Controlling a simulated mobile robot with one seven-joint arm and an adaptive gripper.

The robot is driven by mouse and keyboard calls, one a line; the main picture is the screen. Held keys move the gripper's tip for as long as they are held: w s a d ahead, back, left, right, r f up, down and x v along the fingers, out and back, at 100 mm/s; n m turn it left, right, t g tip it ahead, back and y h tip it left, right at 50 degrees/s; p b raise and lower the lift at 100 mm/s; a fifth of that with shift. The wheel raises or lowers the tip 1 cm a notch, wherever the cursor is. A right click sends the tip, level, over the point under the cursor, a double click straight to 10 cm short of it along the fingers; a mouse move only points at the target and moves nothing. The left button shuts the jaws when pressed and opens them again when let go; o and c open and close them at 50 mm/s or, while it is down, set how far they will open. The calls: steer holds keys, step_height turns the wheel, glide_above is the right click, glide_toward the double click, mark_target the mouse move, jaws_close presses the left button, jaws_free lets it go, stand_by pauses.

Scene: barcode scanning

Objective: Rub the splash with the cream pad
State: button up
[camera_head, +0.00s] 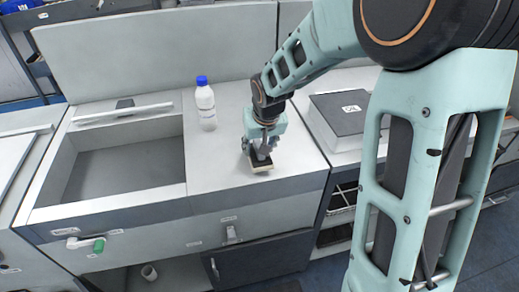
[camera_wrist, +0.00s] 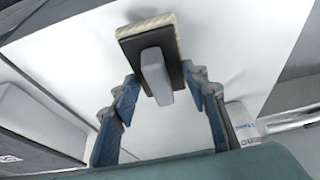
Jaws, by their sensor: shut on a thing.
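The cream pad (camera_head: 262,170) has a dark backing and a grey handle. It sits at the front part of the light counter, right of the sink, and seems to rest on the surface. In the wrist view its cream edge (camera_wrist: 147,27) is at the top, with the grey handle pointing towards me. My gripper (camera_head: 262,150) is above the pad, shut on its handle; the blue-lined fingers (camera_wrist: 163,78) stand on either side of it in the wrist view. I cannot make out a splash in either view; the pad and gripper hide part of the counter.
A white bottle with a blue cap (camera_head: 205,105) stands behind and left of my gripper. An open sink basin (camera_head: 120,165) lies to the left. A dark labelled box (camera_head: 345,118) is on the right counter. The counter between bottle and pad is clear.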

steer(key=shift+w+r+p, duration=0.1)
steer(key=shift+r+p, duration=1.8)
steer(key=shift+r, duration=1.25)
